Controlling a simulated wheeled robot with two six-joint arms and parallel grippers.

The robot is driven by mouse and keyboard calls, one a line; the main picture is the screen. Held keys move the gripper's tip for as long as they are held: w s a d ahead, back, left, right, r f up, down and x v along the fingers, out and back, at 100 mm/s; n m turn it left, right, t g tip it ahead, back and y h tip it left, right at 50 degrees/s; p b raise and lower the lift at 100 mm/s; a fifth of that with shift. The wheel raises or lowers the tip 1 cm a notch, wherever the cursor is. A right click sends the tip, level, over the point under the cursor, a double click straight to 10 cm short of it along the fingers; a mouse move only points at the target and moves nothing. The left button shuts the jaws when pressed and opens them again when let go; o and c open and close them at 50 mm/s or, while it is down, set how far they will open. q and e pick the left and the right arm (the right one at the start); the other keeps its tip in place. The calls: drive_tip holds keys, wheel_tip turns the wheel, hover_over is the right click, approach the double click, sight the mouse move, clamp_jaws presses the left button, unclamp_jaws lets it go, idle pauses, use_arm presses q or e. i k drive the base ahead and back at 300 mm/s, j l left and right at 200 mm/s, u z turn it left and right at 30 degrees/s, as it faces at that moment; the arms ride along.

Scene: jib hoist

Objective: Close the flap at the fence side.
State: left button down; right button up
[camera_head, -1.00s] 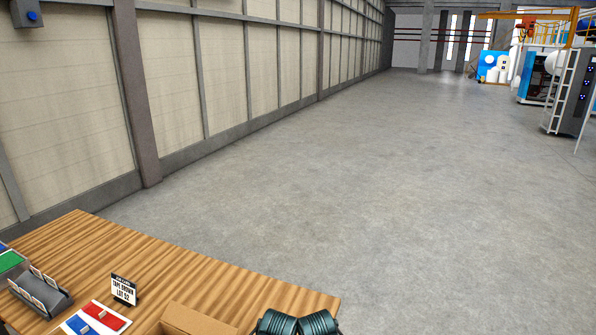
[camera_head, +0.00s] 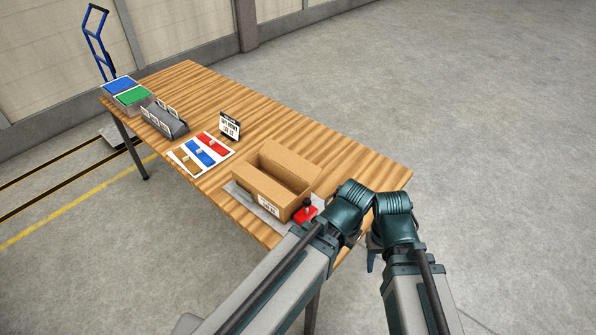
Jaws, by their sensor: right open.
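An open cardboard box (camera_head: 262,187) stands on the wooden table, near its front edge. Its inside shows from above, and a white label is on its near side. I cannot tell its flaps apart from its walls, nor which side is the fence side. My right gripper (camera_head: 372,257) shows only as a small dark part between my two arms, at the table's edge, right of the box and apart from it. It is open; most of it is hidden by my arm. My left gripper is out of sight behind my left arm.
The wooden table (camera_head: 365,171) also bears a red block with a black knob (camera_head: 306,212), a brown, blue and red card (camera_head: 201,151), a sign reading tape brown (camera_head: 230,126), a grey rack (camera_head: 163,119) and blue and green stacks (camera_head: 132,97). A blue hand truck (camera_head: 96,38) stands behind. Floor beyond is clear.

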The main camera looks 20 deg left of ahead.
sight(300, 166)
drive_tip(key=k+u, duration=0.25)
drive_tip(key=u, duration=1.5)
drive_tip(key=l, duration=2.8)
drive_tip(key=j+z, duration=0.1)
drive_tip(key=z, duration=0.3)
drive_tip(key=j+z, duration=0.1)
drive_tip(key=z, duration=0.65)
